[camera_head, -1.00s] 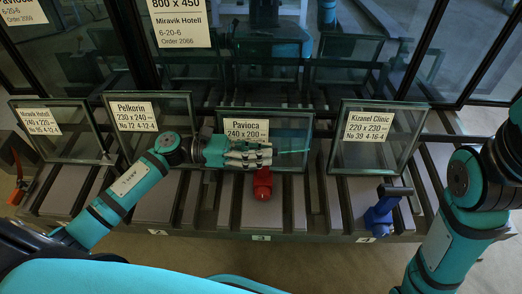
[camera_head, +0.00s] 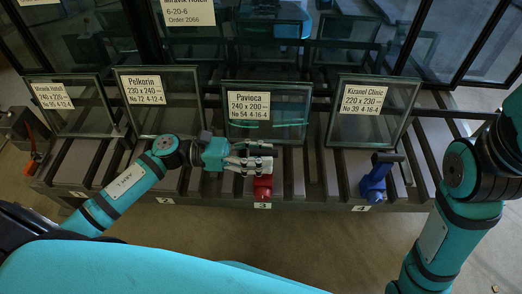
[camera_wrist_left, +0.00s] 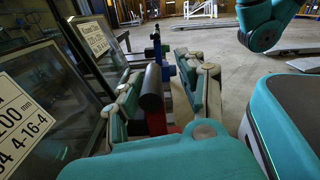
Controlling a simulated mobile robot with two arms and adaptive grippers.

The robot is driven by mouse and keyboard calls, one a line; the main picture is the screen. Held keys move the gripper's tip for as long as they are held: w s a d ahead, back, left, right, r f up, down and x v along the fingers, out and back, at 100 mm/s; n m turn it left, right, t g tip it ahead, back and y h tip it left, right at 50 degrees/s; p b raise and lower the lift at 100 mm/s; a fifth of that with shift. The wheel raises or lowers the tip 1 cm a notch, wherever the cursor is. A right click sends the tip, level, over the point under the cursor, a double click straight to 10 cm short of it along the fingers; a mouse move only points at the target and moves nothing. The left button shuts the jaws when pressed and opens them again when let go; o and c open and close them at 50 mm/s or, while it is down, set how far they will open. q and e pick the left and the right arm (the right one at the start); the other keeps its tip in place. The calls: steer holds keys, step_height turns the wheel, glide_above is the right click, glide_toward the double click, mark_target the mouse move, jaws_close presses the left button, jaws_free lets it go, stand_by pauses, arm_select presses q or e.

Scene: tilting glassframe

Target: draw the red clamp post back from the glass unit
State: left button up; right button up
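The red clamp post (camera_head: 263,188) stands at station 3, in front of the glass unit labelled Pavioca (camera_head: 268,112). In the head view my left gripper (camera_head: 262,158) is just above and behind the red body, in front of the pane, and hides the post's top. In the left wrist view the gripper (camera_wrist_left: 165,95) is open, its fingers apart on either side of a dark cylindrical bar (camera_wrist_left: 151,90). Some red of the post (camera_wrist_left: 174,129) shows below the bar. I cannot tell whether a finger touches the bar. My right gripper is out of view.
A blue clamp post (camera_head: 377,180) with a dark top bar stands at station 4, before the Kizanel Clinic unit (camera_head: 362,112). The Pelkorin unit (camera_head: 160,103) and a Miravik Hotell unit (camera_head: 73,107) lean at left. The floor in front of the rack is clear.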

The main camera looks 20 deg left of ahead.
arm_select(q)
steer(key=shift+a+f, duration=0.1)
steer(key=shift+w, duration=0.1)
steer(key=shift+a, duration=0.25)
steer(key=v, duration=1.1)
steer(key=shift+s+a, duration=0.2)
steer(key=shift+s, duration=0.1)
